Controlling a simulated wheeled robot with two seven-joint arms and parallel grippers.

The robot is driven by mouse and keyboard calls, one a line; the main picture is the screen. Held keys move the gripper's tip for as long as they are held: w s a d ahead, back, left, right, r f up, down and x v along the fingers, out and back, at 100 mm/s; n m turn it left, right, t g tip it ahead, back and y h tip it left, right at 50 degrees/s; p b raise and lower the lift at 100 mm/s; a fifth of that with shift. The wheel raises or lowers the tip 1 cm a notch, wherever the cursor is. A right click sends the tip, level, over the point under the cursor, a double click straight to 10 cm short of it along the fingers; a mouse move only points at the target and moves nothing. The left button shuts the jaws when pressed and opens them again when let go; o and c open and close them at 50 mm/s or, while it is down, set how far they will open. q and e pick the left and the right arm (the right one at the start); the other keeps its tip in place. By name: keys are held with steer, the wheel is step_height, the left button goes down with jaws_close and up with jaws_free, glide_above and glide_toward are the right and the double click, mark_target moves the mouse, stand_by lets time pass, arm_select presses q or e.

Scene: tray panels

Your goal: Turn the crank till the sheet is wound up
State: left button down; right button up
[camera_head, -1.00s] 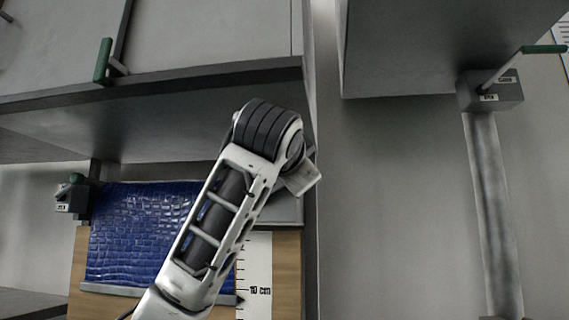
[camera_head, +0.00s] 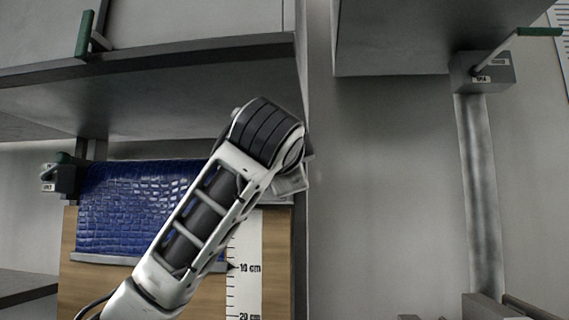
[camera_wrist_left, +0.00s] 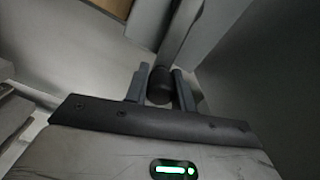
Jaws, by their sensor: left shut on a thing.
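The blue sheet (camera_head: 130,205) has a crocodile-like texture and hangs in front of a wooden board at the left of the head view. A grey bar (camera_head: 100,259) runs along its lower edge. A pointer stands near the 10 cm mark of the white scale (camera_head: 245,285). My left arm crosses the sheet's right part and hides it; its fingers are hidden in the head view. In the left wrist view my left gripper (camera_wrist_left: 160,72) is shut on a dark round knob (camera_wrist_left: 160,90), with a grey bar (camera_wrist_left: 182,35) beyond it. My right gripper is not in view.
A grey shelf (camera_head: 200,62) overhangs the sheet. Green-handled cranks stand at the upper left (camera_head: 84,36) and upper right (camera_head: 538,32).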

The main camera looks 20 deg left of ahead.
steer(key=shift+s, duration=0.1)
arm_select(q)
steer(key=c, duration=1.2)
jaws_free()
steer(key=shift+o, duration=0.2)
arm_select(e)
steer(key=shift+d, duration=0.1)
arm_select(q)
steer(key=shift+s, duration=0.1)
steer(key=s+d+b, duration=0.3)
steer(key=s+b, duration=0.6)
steer(key=s, duration=0.6)
steer(key=shift+s, duration=0.25)
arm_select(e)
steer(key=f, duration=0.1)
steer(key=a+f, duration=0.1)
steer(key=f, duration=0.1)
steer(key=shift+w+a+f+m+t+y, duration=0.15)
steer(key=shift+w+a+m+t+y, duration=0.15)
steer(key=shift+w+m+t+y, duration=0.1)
arm_select(q)
steer(key=shift+d+r, duration=0.1)
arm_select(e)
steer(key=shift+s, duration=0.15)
